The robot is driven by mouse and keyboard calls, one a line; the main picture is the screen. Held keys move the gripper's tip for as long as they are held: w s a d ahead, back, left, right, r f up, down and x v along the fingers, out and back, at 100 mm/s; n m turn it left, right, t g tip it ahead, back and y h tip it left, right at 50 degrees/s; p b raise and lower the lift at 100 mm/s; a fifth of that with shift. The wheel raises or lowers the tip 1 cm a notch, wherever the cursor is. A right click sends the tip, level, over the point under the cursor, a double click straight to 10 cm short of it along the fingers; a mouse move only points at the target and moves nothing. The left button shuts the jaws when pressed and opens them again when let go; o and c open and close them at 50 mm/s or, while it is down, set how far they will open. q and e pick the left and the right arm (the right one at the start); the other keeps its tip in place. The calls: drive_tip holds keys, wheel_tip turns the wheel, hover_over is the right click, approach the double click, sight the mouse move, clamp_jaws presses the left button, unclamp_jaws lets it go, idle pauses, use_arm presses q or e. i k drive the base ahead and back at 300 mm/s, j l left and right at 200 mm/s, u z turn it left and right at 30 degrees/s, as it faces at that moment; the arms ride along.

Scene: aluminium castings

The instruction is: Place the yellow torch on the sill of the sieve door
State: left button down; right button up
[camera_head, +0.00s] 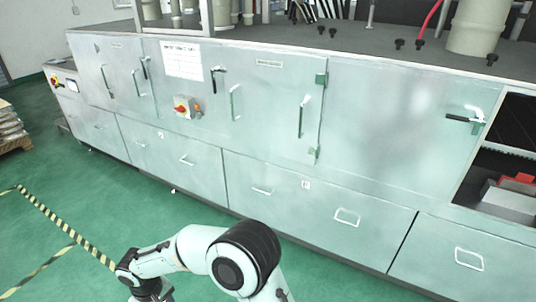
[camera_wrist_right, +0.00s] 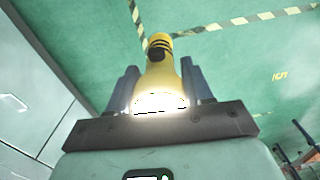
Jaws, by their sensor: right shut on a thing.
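The yellow torch (camera_wrist_right: 168,80) with black bands stands between the two dark fingers of my right gripper (camera_wrist_right: 159,66) in the right wrist view. The gripper is shut on it. The torch's bright, lit end faces the camera and its narrower end points away over the green floor. The torch does not show in the head view. A long pale machine front (camera_head: 385,120) has several doors with handles. At its right end is an open bay (camera_head: 508,125) with a dark inside; I cannot tell whether this is the sieve door's sill. My left gripper cannot be made out.
One of my arms shows at the bottom of the head view; I cannot tell which. A red thing (camera_head: 520,180) and a grey box (camera_head: 508,202) sit in the open bay. Drawers run along the machine's bottom. The green floor (camera_head: 110,205) with striped tape is clear.

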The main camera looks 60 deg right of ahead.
sight(517, 214)
drive_tip(key=k+l+z, duration=0.15)
drive_tip(key=l+z, duration=0.15)
drive_tip(key=z, duration=0.15)
drive_tip(key=k+l+z, duration=0.1)
drive_tip(key=l+z, duration=0.95)
drive_tip(key=l, duration=0.15)
drive_tip(key=l+z, duration=0.15)
drive_tip(key=l, duration=0.3)
drive_tip(key=i+l+z, duration=0.15)
drive_tip(key=l, duration=0.75)
drive_tip(key=i+l, duration=0.1)
drive_tip(key=l, duration=0.35)
